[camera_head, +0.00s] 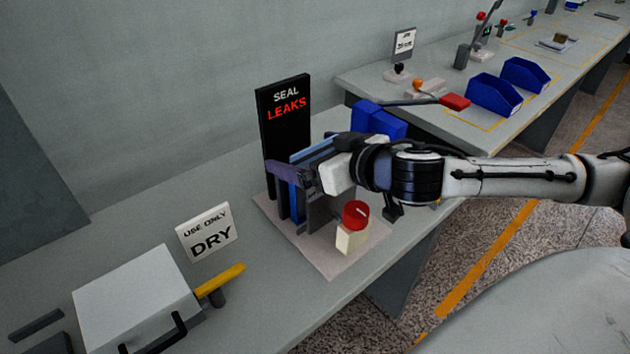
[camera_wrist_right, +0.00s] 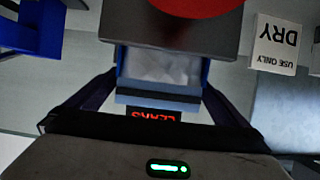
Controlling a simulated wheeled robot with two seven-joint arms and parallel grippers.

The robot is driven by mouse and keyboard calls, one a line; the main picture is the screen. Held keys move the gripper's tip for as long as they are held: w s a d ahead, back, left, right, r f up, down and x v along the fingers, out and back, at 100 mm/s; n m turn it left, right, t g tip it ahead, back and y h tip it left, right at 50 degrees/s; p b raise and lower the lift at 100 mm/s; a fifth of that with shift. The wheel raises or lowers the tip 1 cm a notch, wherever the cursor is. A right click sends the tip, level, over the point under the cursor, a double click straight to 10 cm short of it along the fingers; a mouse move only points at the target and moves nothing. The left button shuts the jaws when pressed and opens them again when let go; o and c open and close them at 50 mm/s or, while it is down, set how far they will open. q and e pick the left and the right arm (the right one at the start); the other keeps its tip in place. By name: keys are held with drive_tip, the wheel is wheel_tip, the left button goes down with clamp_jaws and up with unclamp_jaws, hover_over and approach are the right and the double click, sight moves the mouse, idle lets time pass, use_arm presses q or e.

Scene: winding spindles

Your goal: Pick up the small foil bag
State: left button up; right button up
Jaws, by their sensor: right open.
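The small foil bag appears as a pale, crumpled silvery sheet (camera_wrist_right: 160,66) in the right wrist view, within the blue-edged slot of the seal-leak station. In the head view I cannot make it out behind my gripper and the station's plates. My right gripper (camera_head: 299,172) is over the station's slot, in front of the black "SEAL LEAKS" sign (camera_head: 284,115). In the right wrist view its fingers (camera_wrist_right: 158,95) are apart, one on each side of the slot. I cannot tell whether they touch the bag. My left gripper is not in view.
A red knob (camera_head: 355,213) on a cream block stands at the station's front. A "USE ONLY DRY" sign (camera_head: 209,232) and a white box (camera_head: 136,297) with a yellow handle (camera_head: 221,279) stand at left. Blue bins (camera_head: 494,94) sit on the bench behind.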

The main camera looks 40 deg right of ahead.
drive_tip(key=shift+x, duration=1)
drive_tip(key=c, duration=1.4)
drive_tip(key=shift+o, duration=0.2)
drive_tip(key=shift+r, duration=0.1)
